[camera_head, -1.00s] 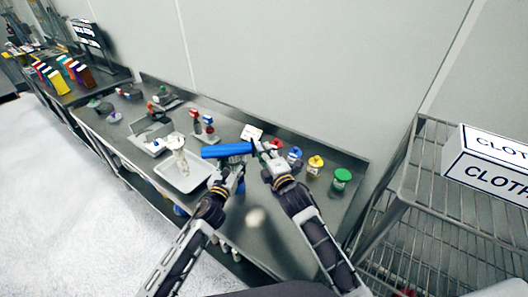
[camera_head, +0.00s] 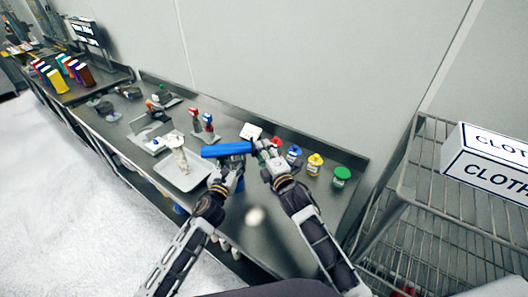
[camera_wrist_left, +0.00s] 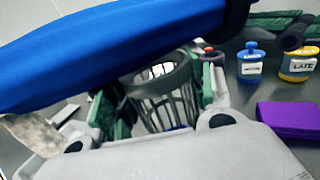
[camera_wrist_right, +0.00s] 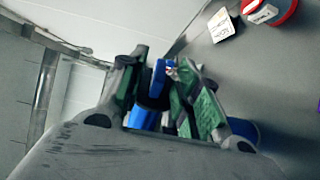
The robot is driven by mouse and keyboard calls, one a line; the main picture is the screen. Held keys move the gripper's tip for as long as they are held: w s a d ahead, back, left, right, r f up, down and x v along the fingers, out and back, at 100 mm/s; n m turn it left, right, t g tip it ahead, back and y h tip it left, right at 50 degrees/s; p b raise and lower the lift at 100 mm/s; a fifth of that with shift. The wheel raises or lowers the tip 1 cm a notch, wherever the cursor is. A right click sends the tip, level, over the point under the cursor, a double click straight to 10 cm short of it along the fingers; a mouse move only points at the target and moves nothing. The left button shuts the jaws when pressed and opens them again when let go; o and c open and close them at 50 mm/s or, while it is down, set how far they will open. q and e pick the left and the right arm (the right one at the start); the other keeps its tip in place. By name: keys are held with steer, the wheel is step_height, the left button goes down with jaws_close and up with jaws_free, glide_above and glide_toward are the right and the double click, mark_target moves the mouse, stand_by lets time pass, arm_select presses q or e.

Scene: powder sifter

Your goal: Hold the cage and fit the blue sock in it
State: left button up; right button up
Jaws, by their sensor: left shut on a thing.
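The grey slatted cage (camera_wrist_left: 165,98) is between the fingers of my left gripper (camera_head: 228,174), which is shut on it above the table. The long blue sock (camera_head: 226,149) lies sideways over the cage. It fills the upper part of the left wrist view (camera_wrist_left: 100,50). A little blue also shows low inside the cage; I cannot tell whether it is the sock. My right gripper (camera_head: 266,151) is at the sock's right end. The right wrist view shows blue (camera_wrist_right: 158,78) between its fingers, but whether they clamp it is unclear.
Blue (camera_head: 294,153), yellow (camera_head: 315,164) and green (camera_head: 342,177) lidded jars stand to the right. A white card (camera_head: 251,132) is behind my grippers. A pale tray (camera_head: 184,178) is to the left. A wire rack (camera_head: 440,200) stands at the right.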

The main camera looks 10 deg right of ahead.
steer(key=shift+r, duration=0.15)
steer(key=v, duration=1.2)
stand_by(0.7)
steer(key=shift+r, duration=0.15)
stand_by(0.6)
arm_select(q)
steer(key=o, duration=1.2)
steer(key=shift+c, duration=0.2)
steer(key=v, duration=1.2)
